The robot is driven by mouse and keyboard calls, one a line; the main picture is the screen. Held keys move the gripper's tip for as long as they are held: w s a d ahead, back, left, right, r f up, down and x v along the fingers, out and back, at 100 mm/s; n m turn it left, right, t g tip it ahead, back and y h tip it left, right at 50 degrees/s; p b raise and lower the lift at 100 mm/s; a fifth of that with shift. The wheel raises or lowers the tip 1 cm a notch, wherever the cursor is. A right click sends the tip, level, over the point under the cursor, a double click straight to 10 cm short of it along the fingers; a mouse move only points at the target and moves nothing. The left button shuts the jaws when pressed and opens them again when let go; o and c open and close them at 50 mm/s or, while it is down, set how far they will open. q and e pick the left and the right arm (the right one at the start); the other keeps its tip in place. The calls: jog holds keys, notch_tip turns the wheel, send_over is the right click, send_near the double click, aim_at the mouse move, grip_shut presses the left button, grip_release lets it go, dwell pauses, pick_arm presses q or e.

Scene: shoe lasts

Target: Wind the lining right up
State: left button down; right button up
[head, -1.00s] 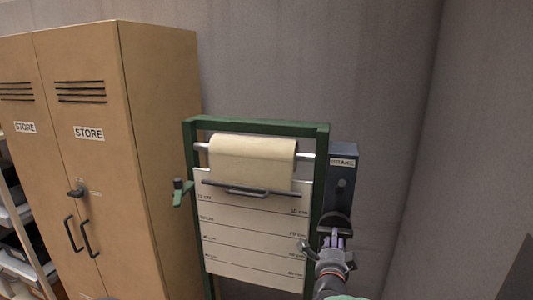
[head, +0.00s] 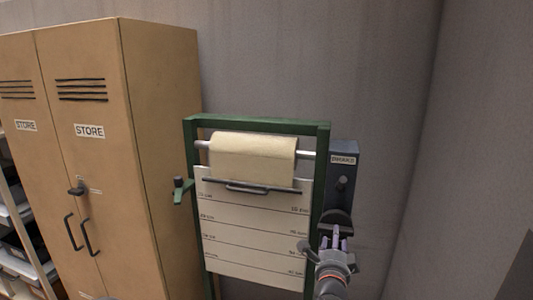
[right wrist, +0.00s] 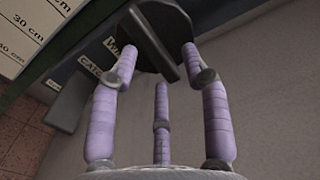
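The cream lining (head: 253,157) hangs from a pale roller across the top of a green frame (head: 258,124). A dark bar with a small handle (head: 247,188) lies along its lower edge, in front of the upper part of a white board with cm lines. On the frame's right side is a dark box (head: 342,178) with a label and a knob. Below it is a dark rounded piece, seen in the right wrist view as a disc with a bar (right wrist: 151,44). My right gripper (head: 336,234) is at this piece, its purple fingers spread around the bar; contact is unclear. My left gripper is out of view.
A green crank-like handle (head: 180,190) sticks out at the frame's left side. A tan store cabinet (head: 100,150) stands to the left, with shelves beyond it. A bare grey wall (head: 390,150) is close behind and to the right of the box.

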jog(key=v, duration=0.7)
jog(key=shift+f, duration=0.3)
jog(key=shift+s, duration=0.1)
jog(key=s+a+f+n+g+y, duration=0.15)
jog(key=f+n+g+y, duration=0.35)
jog(key=f, duration=1)
jog(key=s+a+f+n+g+y, duration=0.15)
jog(key=f+n, duration=0.45)
jog(key=f, duration=0.9)
jog(key=s+a+f+n+g+y, duration=0.1)
jog(key=s+f+g, duration=0.4)
jog(key=s+f, duration=0.5)
jog(key=s+a+f+n+g+y, duration=0.1)
jog(key=s+a+f+n+g, duration=0.2)
jog(key=s+f, duration=0.8)
jog(key=s+n+g, duration=0.2)
jog(key=n, duration=0.1)
jog(key=shift+n, duration=0.3)
